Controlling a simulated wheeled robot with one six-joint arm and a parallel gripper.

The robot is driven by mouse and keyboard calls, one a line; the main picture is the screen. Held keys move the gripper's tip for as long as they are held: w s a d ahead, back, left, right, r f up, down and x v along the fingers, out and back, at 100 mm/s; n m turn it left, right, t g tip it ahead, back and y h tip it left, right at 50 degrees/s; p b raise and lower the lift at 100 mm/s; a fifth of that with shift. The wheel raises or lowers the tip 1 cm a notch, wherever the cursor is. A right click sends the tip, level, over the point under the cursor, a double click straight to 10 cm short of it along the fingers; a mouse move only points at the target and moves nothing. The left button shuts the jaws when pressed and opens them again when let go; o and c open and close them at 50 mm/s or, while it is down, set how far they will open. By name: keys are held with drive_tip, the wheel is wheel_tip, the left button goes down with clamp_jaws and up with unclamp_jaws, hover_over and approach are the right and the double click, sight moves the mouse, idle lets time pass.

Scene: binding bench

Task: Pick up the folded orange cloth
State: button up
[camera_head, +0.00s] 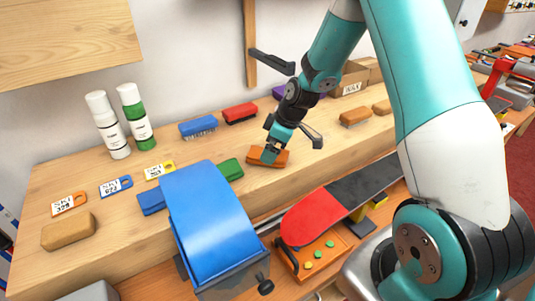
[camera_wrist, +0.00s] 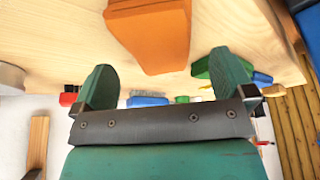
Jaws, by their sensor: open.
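The folded orange cloth (camera_head: 281,159) lies on the wooden bench near its front edge, right of a green folded piece. In the wrist view the orange cloth (camera_wrist: 150,30) is at the top middle, beyond the fingers, its near end roughly in line with the gap between them. My gripper (camera_head: 271,152) is directly over the cloth in the head view and hides part of it. The wrist view shows my gripper (camera_wrist: 162,62) with its two teal fingers spread wide and nothing held between them. Whether the fingertips touch the cloth is unclear.
The green piece (camera_head: 230,168) and a blue one (camera_head: 151,203) lie left of the cloth. Blue (camera_head: 198,126) and red (camera_head: 240,112) brushes stand behind. A blue board (camera_head: 208,220) and a red-and-black board (camera_head: 312,217) are in front. Bare bench (camera_head: 300,170) lies to the right.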

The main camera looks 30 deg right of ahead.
drive_tip(key=shift+x, duration=1.4)
drive_tip(key=c, duration=1)
drive_tip(key=shift+c, duration=0.2)
drive_tip(key=shift+r, duration=0.1)
wheel_tip(320, 180, up, 20)
drive_tip(key=b, duration=0.2)
